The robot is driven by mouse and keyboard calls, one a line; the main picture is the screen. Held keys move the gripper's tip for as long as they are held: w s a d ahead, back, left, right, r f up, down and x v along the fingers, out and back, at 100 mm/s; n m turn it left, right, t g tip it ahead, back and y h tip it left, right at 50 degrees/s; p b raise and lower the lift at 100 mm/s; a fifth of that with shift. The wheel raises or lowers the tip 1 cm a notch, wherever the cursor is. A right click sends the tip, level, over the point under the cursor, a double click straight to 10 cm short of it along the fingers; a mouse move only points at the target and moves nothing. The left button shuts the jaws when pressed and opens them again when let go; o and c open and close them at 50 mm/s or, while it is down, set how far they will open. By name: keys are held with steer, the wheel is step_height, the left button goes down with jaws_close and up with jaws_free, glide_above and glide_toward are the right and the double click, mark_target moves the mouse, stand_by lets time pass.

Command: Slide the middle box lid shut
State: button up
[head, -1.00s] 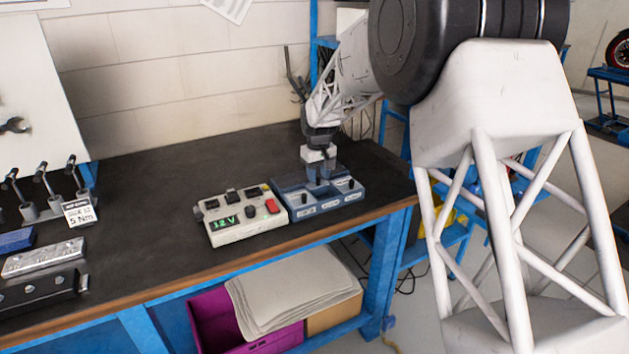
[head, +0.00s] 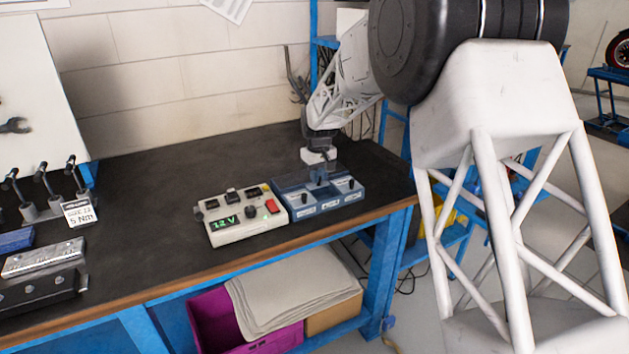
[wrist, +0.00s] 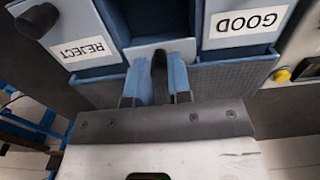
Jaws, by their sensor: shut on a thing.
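The blue-grey three-part box (head: 325,209) stands near the bench's right end. In the wrist view, seen from behind, the middle lid (wrist: 143,50) is a pale blue plate with an upright dark knob (wrist: 159,60). A dark opening (wrist: 155,14) shows beyond its front edge, so the middle compartment is at least partly open. My gripper (wrist: 158,75) has its two blue fingers on either side of the knob, shut on it. In the head view my gripper (head: 319,174) is low over the back middle of the box. The middle label is hidden in the wrist view.
The side parts carry the GOOD label (wrist: 246,22) and REJECT label (wrist: 88,47). A cream power unit (head: 244,216) reading 12 V stands close on the box's left.

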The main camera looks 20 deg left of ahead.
steer(key=shift+s+d, duration=2.3)
steer(key=shift+s, duration=0.05)
steer(key=o, duration=0.6)
steer(key=shift+r, duration=0.1)
steer(key=shift+r, duration=3.45)
